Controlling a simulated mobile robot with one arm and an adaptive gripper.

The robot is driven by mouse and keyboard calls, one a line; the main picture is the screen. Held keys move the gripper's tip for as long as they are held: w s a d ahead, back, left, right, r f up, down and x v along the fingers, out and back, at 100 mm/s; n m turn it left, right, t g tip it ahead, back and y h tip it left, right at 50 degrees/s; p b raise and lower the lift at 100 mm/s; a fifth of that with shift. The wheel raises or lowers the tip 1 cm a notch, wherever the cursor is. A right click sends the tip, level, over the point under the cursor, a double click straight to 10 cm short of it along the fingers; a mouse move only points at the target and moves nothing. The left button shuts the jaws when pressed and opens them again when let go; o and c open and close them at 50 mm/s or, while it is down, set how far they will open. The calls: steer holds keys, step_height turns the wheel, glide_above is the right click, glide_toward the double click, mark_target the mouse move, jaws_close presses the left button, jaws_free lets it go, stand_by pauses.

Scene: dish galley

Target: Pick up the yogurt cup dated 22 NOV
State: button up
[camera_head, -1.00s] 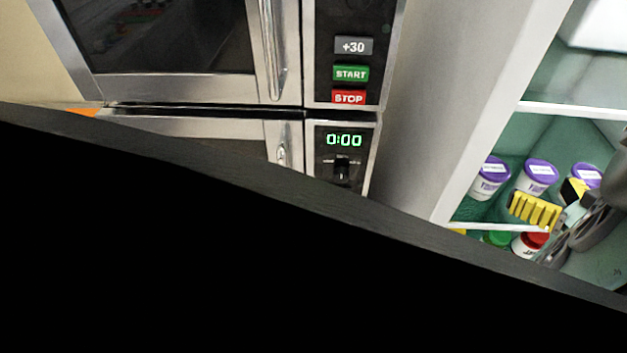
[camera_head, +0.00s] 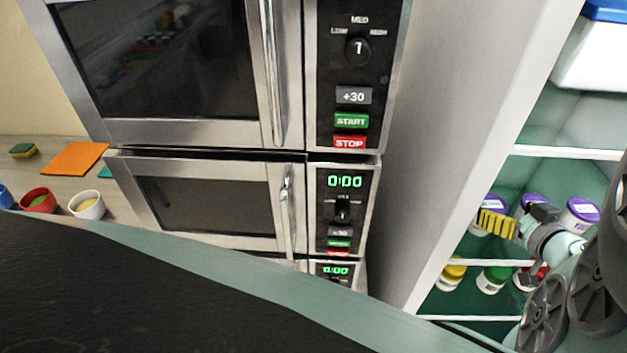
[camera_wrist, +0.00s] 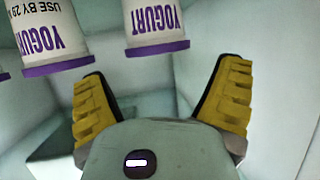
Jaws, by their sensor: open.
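Three white yogurt cups with purple lids stand on a shelf in the head view: a left cup (camera_head: 490,203), a middle cup (camera_head: 534,200) and a right cup (camera_head: 581,214). My gripper (camera_head: 497,224) is in front of the left and middle cups and partly covers them. In the wrist view my gripper (camera_wrist: 161,98) is open and empty, its yellow fingers spread. There, two cups appear upside down beyond the fingers: one at upper left (camera_wrist: 50,40) and one at top centre (camera_wrist: 156,25). The left one reads "USE BY 29", cut off after that. The centre one's date is out of frame.
The shelf edge (camera_head: 516,262) runs below the cups. Jars with yellow (camera_head: 451,276) and green (camera_head: 493,278) lids stand on the shelf below. A blue-lidded container (camera_head: 598,50) is above. The cabinet's side wall (camera_head: 470,130) lies left of the cups, beside stacked microwaves (camera_head: 195,200).

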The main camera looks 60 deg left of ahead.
mark_target(496, 209)
steer(key=shift+f+p+x, duration=0.2)
steer(key=shift+x, duration=1.15)
steer(key=shift+f+p+x, duration=0.15)
steer(key=shift+f+x, duration=0.05)
steer(key=shift+x, duration=1.15)
steer(key=shift+d, duration=0.25)
steer(key=c, duration=1)
